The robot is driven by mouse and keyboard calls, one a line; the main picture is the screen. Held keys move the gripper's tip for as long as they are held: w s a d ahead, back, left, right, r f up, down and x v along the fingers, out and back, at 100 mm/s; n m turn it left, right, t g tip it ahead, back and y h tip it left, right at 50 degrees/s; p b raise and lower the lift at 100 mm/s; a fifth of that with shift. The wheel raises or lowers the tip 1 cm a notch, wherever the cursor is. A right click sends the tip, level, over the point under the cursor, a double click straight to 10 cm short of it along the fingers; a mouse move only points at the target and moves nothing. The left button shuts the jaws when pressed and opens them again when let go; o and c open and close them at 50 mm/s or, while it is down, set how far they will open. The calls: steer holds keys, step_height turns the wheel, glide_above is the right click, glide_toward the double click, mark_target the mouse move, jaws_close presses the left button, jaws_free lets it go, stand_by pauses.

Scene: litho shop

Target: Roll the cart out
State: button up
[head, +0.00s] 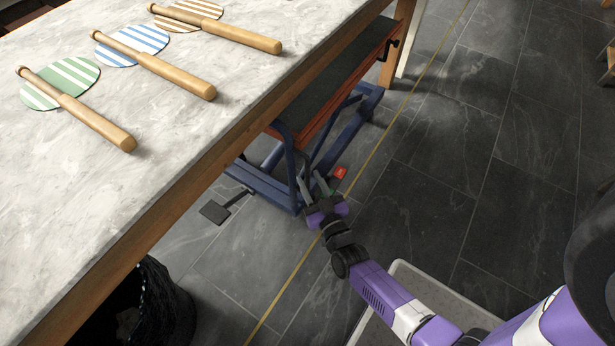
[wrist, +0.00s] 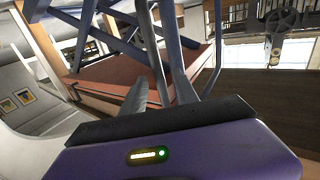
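The cart stands mostly under the marble-topped table, with its dark top (head: 338,80), reddish-brown side and blue frame (head: 268,187) showing. Its far part is hidden by the table. My gripper (head: 314,186) is low at the cart's near end, beside an upright blue bar. In the wrist view, my gripper's two fingers (wrist: 160,88) stand apart, with a blue-grey bar (wrist: 149,45) showing between them. I cannot tell whether they touch it. The cart's reddish underside (wrist: 120,82) shows behind.
The table (head: 175,130) carries several rolling pins on striped round pieces. A grey pedal (head: 214,212) and a small red piece (head: 340,173) are low near the cart. A dark basket (head: 165,310) stands at lower left. Tiled floor right of the yellow line (head: 372,155) is largely clear.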

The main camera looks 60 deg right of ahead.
steer(key=shift+x, duration=1.15)
jaws_close()
stand_by(0.6)
